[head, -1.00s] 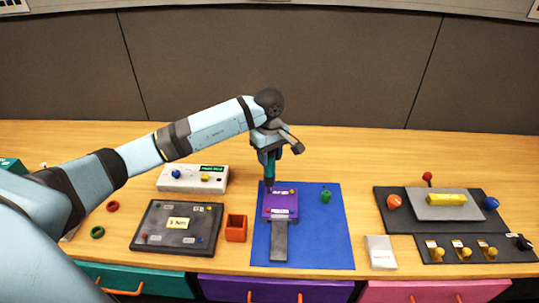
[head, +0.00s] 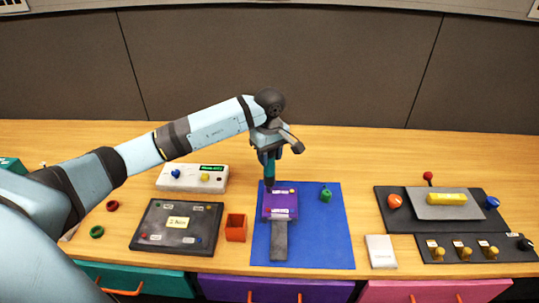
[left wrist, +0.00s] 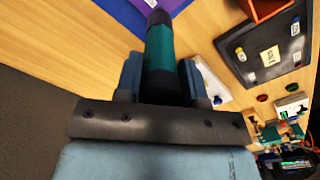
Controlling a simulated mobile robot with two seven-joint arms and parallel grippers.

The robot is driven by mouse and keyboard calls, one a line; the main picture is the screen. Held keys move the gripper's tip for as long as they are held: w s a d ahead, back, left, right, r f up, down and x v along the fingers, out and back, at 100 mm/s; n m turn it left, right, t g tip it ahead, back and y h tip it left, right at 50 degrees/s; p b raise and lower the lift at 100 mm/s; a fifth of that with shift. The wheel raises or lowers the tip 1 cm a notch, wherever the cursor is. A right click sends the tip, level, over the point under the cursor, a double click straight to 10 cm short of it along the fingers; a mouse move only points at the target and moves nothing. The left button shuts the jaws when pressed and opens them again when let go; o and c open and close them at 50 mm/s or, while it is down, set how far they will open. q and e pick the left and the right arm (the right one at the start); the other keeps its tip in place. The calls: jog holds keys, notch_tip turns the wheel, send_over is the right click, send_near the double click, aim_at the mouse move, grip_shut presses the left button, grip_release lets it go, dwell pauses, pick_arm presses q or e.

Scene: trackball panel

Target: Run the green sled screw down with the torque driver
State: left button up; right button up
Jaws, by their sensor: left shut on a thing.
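My left gripper (head: 270,148) is shut on the torque driver (head: 269,171), which has a teal body and dark ends. It also shows in the left wrist view (left wrist: 159,55), between the two fingers (left wrist: 160,80). The driver is upright, its tip at the far left corner of the purple sled (head: 283,203). A yellow and a red screw show at other corners of the sled. No green screw head is visible there; the tip covers that corner, and I cannot tell whether it touches a screw. My right gripper is out of view.
The sled lies on a blue mat (head: 322,240), with a small green piece (head: 326,194) to its right. An orange bin (head: 236,228), a dark panel (head: 160,240) and a white box with a display (head: 193,179) are left. A lever panel (head: 385,212) is right.

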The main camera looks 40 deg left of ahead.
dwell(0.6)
pick_arm(q)
jog(key=shift+r+p, duration=1.25)
jog(key=shift+r, duration=1.7)
